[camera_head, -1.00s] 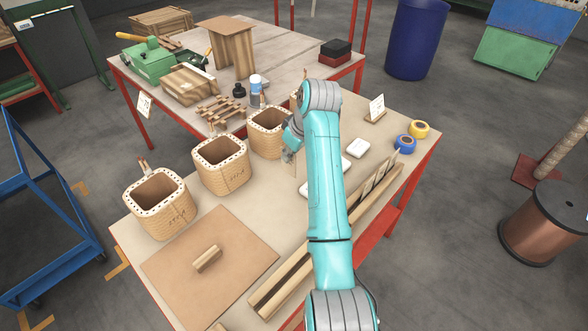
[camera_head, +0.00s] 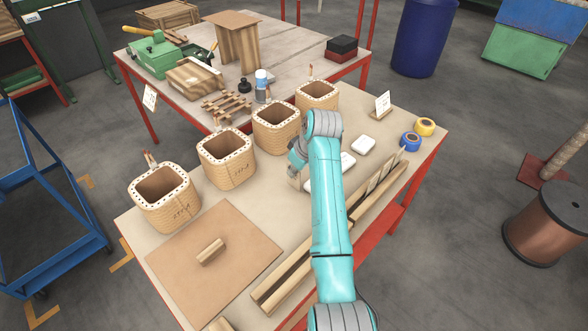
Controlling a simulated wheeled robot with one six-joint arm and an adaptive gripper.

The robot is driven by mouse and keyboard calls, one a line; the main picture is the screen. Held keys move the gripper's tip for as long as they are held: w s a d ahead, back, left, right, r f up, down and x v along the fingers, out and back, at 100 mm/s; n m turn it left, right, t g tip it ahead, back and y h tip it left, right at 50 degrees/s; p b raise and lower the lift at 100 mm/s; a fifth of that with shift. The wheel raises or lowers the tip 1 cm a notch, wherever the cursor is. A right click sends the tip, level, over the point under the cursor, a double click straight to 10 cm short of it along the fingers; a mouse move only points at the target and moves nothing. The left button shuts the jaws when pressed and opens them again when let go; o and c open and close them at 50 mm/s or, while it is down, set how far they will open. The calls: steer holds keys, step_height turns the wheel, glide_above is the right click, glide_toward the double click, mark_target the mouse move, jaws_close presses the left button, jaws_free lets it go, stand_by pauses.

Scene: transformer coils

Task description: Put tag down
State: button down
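My gripper (camera_head: 296,172) hangs low over the near table, right of the row of coils and left of the white pads. The arm's wrist hides most of its fingers, so I cannot tell whether they are open or shut. A small pale piece (camera_head: 293,183) shows just under it, perhaps a tag; whether it is held or touching the table is unclear. Wooden coils with handwritten marks stand in a row, including one at the left (camera_head: 166,210) and one in the middle (camera_head: 228,172).
A brown board (camera_head: 185,275) with a small wood block (camera_head: 211,252) lies at the front. White pads (camera_head: 363,145), a card on a stand (camera_head: 382,105), a blue tape roll (camera_head: 411,141) and a yellow one (camera_head: 425,126) sit at right. My arm crosses the rack.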

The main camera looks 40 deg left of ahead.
steer(key=shift+f, duration=0.45)
steer(key=c, duration=1.3)
jaws_free()
steer(key=shift+r, duration=0.1)
steer(key=shift+r, duration=0.25)
steer(key=v, duration=1.2)
steer(key=shift+a+r, duration=0.1)
steer(key=shift+r, duration=0.2)
